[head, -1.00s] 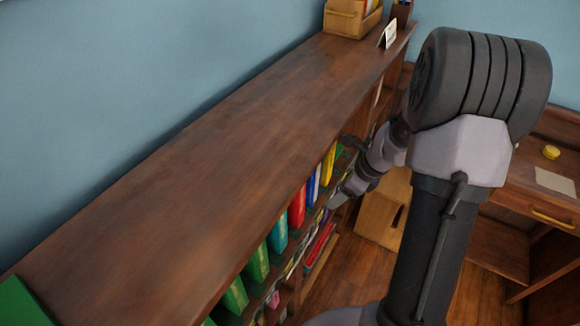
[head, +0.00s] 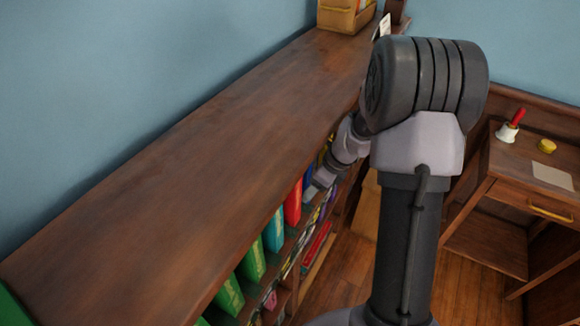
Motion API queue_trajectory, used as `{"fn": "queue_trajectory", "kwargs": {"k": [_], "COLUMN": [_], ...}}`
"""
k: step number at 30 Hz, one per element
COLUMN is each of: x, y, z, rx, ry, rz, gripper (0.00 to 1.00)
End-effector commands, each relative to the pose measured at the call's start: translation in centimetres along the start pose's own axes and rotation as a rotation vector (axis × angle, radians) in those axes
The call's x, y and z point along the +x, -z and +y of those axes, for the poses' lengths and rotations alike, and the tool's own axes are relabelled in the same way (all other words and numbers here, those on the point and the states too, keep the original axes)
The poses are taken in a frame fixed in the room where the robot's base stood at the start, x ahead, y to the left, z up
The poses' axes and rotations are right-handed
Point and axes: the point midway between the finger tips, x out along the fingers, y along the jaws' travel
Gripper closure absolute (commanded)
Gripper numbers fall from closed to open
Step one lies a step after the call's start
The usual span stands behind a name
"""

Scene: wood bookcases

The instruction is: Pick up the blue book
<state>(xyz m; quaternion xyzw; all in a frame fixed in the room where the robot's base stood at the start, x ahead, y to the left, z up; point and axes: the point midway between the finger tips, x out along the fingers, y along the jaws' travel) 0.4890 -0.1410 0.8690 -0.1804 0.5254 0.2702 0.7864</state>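The blue book (head: 308,177) stands upright in the upper row of the bookcase, just beyond the red book (head: 292,204). Only a narrow strip of it shows below the overhanging top. My gripper (head: 317,188) is at the front of this row, beside the blue and red books. It partly covers the blue book and the books beyond it. Its fingertips are too small and hidden to tell whether they are open or shut, or whether they touch the book.
A teal book (head: 275,231) and green books (head: 253,259) stand nearer in the row. The long bookcase top (head: 190,180) overhangs them. A wooden box (head: 346,16) sits at its far end. A desk (head: 500,185) with a red-handled bell (head: 508,131) stands at right.

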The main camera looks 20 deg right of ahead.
Motion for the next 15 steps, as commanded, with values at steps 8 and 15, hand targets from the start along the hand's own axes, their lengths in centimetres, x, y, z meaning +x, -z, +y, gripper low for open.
{"fn": "queue_trajectory", "kwargs": {"k": [8, 15], "x": [0.30, 0.28], "y": [0.14, 0.13], "z": [0.01, 0.00], "rx": [0.000, 0.000], "ry": [0.000, 0.000], "rz": [0.000, 0.000], "gripper": [0.40, 0.58]}}
